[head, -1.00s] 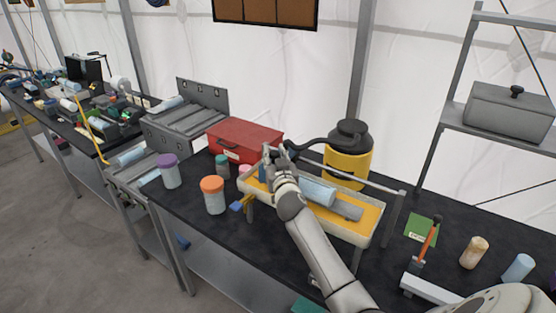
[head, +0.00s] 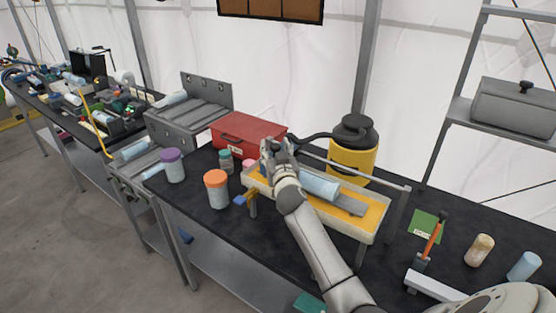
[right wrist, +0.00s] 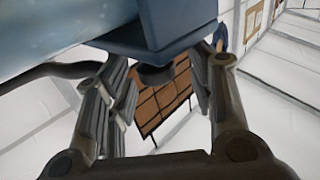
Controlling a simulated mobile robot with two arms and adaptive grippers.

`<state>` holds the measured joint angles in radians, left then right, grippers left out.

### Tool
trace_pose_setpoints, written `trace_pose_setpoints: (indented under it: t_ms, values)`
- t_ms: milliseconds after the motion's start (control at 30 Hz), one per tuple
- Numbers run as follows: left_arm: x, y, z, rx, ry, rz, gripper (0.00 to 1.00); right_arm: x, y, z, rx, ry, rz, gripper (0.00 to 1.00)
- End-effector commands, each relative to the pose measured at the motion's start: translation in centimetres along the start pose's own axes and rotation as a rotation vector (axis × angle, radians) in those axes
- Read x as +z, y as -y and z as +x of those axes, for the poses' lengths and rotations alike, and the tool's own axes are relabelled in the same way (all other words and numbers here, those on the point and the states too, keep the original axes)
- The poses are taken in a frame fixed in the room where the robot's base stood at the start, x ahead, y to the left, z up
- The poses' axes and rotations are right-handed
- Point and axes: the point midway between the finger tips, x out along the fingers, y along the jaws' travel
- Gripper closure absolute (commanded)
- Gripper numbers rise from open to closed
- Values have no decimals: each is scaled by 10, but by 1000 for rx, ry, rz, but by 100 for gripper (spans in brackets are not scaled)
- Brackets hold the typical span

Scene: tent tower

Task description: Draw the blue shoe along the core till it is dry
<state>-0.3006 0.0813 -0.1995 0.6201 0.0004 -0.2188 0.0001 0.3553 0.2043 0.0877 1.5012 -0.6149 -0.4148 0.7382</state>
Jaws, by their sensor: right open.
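The core, a pale blue cylinder (head: 320,186), lies in a grey cradle over the yellow-floored tray (head: 367,232) in the head view. It also shows as a large pale curve at the upper left of the right wrist view (right wrist: 50,30). The blue shoe (right wrist: 165,35) is a dark blue block close beside the core at the top of the right wrist view; in the head view my gripper mostly hides it. My right gripper (head: 277,150) is at the tray's left end, its fingers open and apart below the shoe. Contact cannot be told. My left gripper is out of view.
A red toolbox (head: 248,135) and a yellow tank (head: 350,158) with a black hose stand behind the tray. Orange-lidded (head: 217,190) and purple-lidded (head: 172,166) jars stand left. A metal rail runs along the tray's back. An orange-handled tool (head: 431,240) stands right.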

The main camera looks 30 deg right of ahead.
Motion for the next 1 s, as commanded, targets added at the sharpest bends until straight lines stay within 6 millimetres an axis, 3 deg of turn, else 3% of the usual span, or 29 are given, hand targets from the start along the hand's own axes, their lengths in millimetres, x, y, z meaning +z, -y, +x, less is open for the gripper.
trace_pose_setpoints:
  t_ms: [600,800,1000]
  values:
    - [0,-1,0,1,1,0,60,2,2,-97,-2,2,2,50]
    - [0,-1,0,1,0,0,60,1,2,-112,-1,2,0,50]
    - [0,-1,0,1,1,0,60,1,2,-113,-1,1,0,50]
